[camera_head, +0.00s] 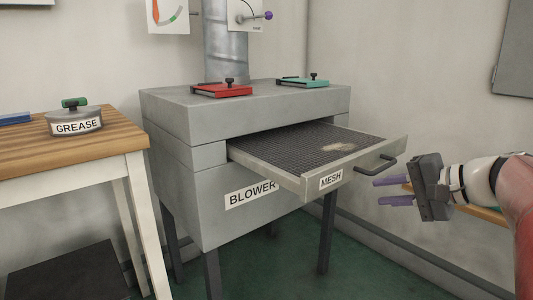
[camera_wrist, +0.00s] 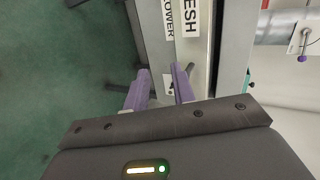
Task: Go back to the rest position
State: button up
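My gripper (camera_head: 384,191) is at the right in the head view, its two purple fingers pointing left. The fingers are parted with nothing between them, which the wrist view (camera_wrist: 160,86) also shows. The mesh drawer (camera_head: 301,184) is pulled out of the grey blower box (camera_head: 190,183), with a small pale patch on its mesh. Its dark handle (camera_head: 375,165) is just above and left of my fingers in the head view, and appears apart from them. The MESH label (camera_wrist: 190,17) shows at the top of the wrist view.
A red plate (camera_head: 220,91) and a teal plate (camera_head: 303,82) lie on the blower top, beside a metal pipe (camera_head: 226,45). A wooden table (camera_head: 95,145) at left holds a GREASE container (camera_head: 75,122). A wooden surface (camera_head: 487,214) is partly hidden behind my arm. Green floor shows below.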

jog(key=s+a+f+n+g+h+p, duration=0.2)
jog(key=s+a+f+n+g+p, duration=0.15)
jog(key=s+a, duration=0.5)
jog(key=s+a+f+n+h+p, duration=0.1)
jog(key=s+f+n+h+p, duration=0.1)
jog(key=s, duration=0.3)
jog(key=s+a+f+n+h+p, duration=0.1)
jog(key=s+f+n+h+p, duration=0.1)
jog(key=s+f+n+h, duration=0.1)
jog(key=shift+s+a+n+h, duration=0.4)
jog(key=shift+s+h, duration=0.3)
jog(key=shift+s, duration=0.55)
jog(key=shift+g, duration=0.25)
